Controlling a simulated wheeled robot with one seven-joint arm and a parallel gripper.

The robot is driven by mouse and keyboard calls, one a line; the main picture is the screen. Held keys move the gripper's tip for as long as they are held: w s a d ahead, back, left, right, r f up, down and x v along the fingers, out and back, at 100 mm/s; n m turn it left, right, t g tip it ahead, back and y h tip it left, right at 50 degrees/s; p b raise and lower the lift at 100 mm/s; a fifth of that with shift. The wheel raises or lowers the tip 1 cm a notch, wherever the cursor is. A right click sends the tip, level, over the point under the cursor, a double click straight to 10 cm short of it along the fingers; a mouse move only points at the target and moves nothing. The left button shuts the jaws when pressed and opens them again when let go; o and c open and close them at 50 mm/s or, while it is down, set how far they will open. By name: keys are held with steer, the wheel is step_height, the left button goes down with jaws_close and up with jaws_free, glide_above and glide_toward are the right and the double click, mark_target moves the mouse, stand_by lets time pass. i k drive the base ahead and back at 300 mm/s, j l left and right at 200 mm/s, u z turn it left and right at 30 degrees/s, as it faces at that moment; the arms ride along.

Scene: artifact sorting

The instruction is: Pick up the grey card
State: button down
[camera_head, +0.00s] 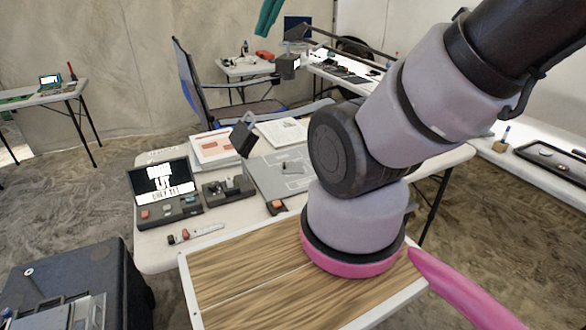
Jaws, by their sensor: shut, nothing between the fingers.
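A flat grey panel (265,186) lies on the white table, left of my arm. It may be the grey card, but I cannot tell for sure. A small grey piece (292,168) lies on it, too small to make out. My arm crosses the right half of the view and hides part of the table behind it. My gripper is outside the picture.
On the white table (150,258) are a small screen device (163,180), a dark box (228,190), printed sheets (215,147), an open book (283,131) and a marker (203,231). A wood-grain top (235,270) is in front. A dark case (75,265) stands at lower left.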

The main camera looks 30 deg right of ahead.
mark_target(291, 167)
steer(key=l+u, duration=0.1)
steer(key=l, duration=0.3)
steer(key=k+l+u, duration=0.15)
steer(key=l, duration=0.25)
steer(key=l+u, duration=0.1)
steer(key=l, duration=0.3)
steer(key=l+u, duration=0.15)
steer(key=l, duration=0.5)
steer(key=k+l+u, duration=0.2)
steer(key=l, duration=0.4)
steer(key=i+l, duration=0.25)
